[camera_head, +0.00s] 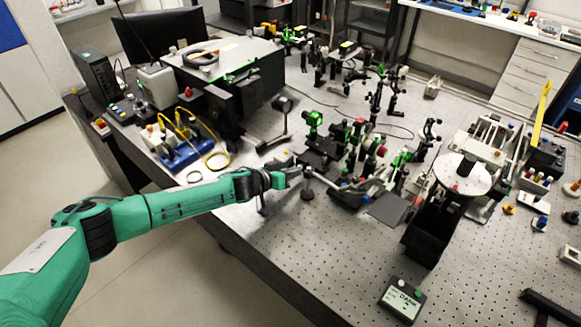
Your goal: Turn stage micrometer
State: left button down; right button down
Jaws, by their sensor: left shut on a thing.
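My left gripper (294,173), at the end of the green arm from the left, is shut at the near-left side of a black stage (319,160) among the optical mounts. It appears to be shut on the stage micrometer, which is too small and covered by the fingers to make out clearly. My right gripper is not in view.
The perforated optical table (300,250) is clear in front of my left arm. Green and black optical mounts (356,135) stand close behind and right of the gripper. A black stand with a white disc (462,173) and a small display box (403,300) are to the right.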

pick_arm(q)
jog(key=shift+m, duration=0.3)
jog(key=shift+y, duration=0.3)
jog(key=shift+p, duration=0.3)
jog(key=c, duration=1.3)
grip_release()
jog(key=shift+c, duration=0.2)
